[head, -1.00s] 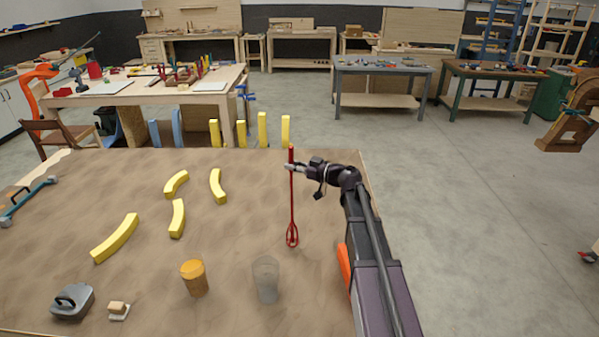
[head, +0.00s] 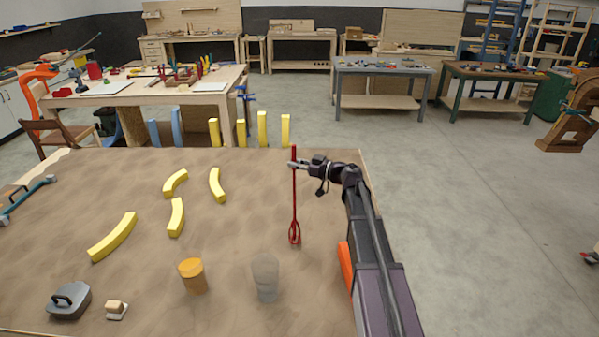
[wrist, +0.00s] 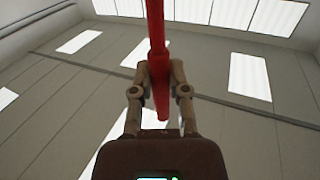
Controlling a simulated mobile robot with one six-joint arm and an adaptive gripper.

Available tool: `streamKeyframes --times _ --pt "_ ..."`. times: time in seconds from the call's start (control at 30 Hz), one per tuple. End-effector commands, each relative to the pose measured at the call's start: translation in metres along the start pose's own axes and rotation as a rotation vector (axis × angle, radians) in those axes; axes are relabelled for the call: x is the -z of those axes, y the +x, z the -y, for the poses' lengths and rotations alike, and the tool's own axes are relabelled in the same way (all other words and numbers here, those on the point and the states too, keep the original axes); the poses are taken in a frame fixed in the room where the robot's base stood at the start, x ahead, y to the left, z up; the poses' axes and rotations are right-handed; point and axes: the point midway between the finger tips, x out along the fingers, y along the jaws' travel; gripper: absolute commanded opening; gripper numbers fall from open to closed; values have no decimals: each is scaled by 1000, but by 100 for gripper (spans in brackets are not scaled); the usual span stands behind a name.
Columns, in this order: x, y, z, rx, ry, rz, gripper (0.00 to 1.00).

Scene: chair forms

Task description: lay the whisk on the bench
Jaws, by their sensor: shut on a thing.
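The red whisk (head: 294,200) hangs upright in the head view, its looped end down and its handle up. My gripper (head: 293,164) is shut on the upper part of its handle. In the wrist view the two fingers of my gripper (wrist: 160,82) close on the red whisk handle (wrist: 156,30) from both sides. The bench (head: 150,270) is the brown top in front of me, and the whisk is over its right part. I cannot tell whether the loops touch the top or hang just above it.
Several yellow curved blocks (head: 114,238) lie on the left of the bench. An orange-lidded jar (head: 192,276) and a clear grey cup (head: 265,279) stand near the front. A grey lidded box (head: 69,300) and a small wooden-topped block (head: 116,310) are at front left. Bare top lies around the middle.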

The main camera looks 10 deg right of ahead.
Motion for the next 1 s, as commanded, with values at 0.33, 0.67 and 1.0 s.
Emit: streamKeyframes --times 0.33,0.67,1.0 --pt "-17 0 0 0 0 -1 0" --pt "-18 0 0 0 0 -1 0" --pt "-19 0 0 0 0 0 55"
